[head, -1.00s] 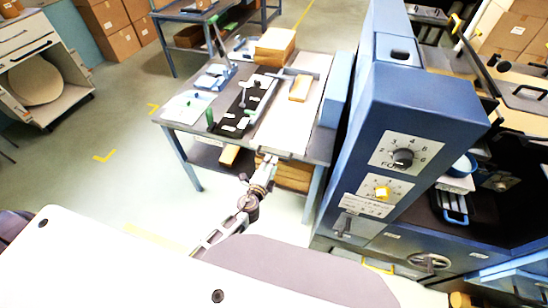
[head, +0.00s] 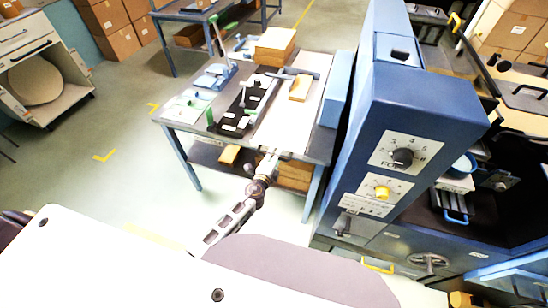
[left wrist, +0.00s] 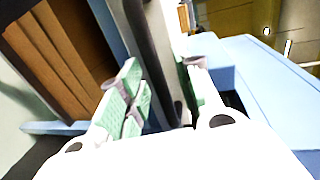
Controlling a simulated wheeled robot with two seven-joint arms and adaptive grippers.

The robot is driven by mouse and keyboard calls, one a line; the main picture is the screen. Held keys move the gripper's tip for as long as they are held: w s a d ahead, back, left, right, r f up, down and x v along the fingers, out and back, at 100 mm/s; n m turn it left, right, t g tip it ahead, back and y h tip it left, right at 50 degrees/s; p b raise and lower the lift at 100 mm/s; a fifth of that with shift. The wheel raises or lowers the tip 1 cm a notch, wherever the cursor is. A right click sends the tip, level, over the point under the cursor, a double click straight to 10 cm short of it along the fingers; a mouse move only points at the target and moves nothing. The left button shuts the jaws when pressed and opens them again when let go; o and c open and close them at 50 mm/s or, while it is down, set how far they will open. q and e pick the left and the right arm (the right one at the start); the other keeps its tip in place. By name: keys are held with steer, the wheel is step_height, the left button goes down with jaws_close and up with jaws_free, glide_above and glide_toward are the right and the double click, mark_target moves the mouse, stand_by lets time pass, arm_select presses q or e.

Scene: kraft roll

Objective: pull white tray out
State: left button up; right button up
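The white tray (head: 287,124) lies flat on the right part of the grey workbench in the head view, its near end at the bench's front edge. A wooden block (head: 300,88) stands on its far part. My left gripper (head: 269,160) is at the tray's near end. In the left wrist view my left gripper (left wrist: 163,72) has its green-padded fingers apart, with a grey edge and dark strip between them; I cannot tell whether they touch it. My right gripper is not in view.
A black tray (head: 244,106) lies left of the white one, and a cardboard-coloured stack (head: 275,46) stands behind. A tall blue machine (head: 418,108) is close on the right. Wooden boxes (head: 294,172) sit under the bench. Floor (head: 95,185) left of the bench is clear.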

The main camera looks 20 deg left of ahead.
arm_select(q)
jaws_close()
steer(key=shift+s+f, duration=0.15)
steer(key=shift+s, duration=0.05)
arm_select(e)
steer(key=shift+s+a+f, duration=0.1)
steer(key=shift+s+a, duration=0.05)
